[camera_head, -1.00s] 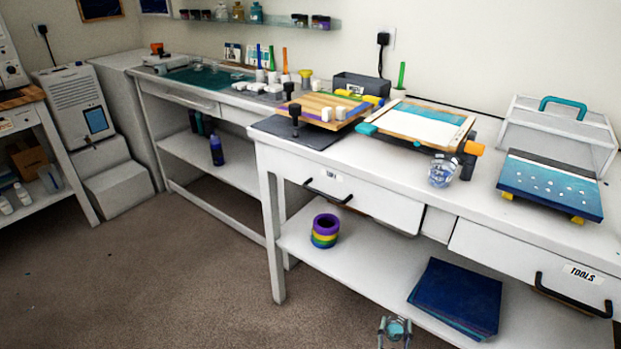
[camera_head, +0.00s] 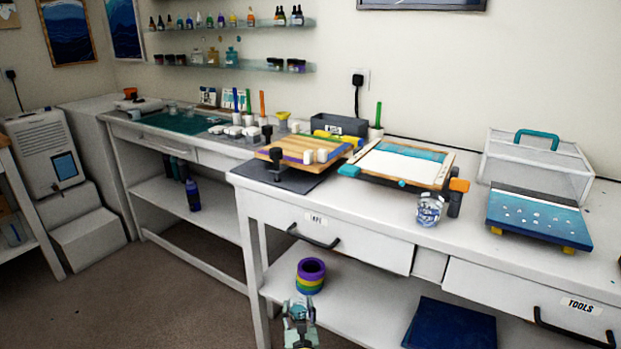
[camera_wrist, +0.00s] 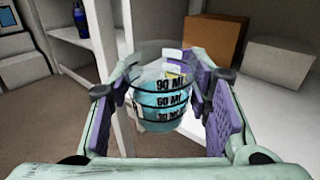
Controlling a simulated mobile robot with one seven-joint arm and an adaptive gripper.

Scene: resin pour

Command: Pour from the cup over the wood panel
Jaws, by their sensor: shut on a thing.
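My gripper (camera_head: 300,322) is at the bottom of the head view, in front of the bench and below its top. It is shut on a clear cup (camera_wrist: 160,103) holding teal liquid. The wrist view shows the cup between both purple finger pads, roughly upright, with ML marks on its side. A wood-edged panel (camera_head: 398,166) lies on the bench top, up and to the right of my gripper. Its face is white with a blue band along the far side. An orange knob is at its right and a teal piece at its left corner.
A clear cup with bluish contents (camera_head: 430,208) stands at the bench's front edge before the panel. A clamped striped board (camera_head: 300,152) lies left of the panel. A blue board (camera_head: 540,215) and a clear-sided cover (camera_head: 545,160) are right. Tape rolls (camera_head: 311,275) sit on the lower shelf.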

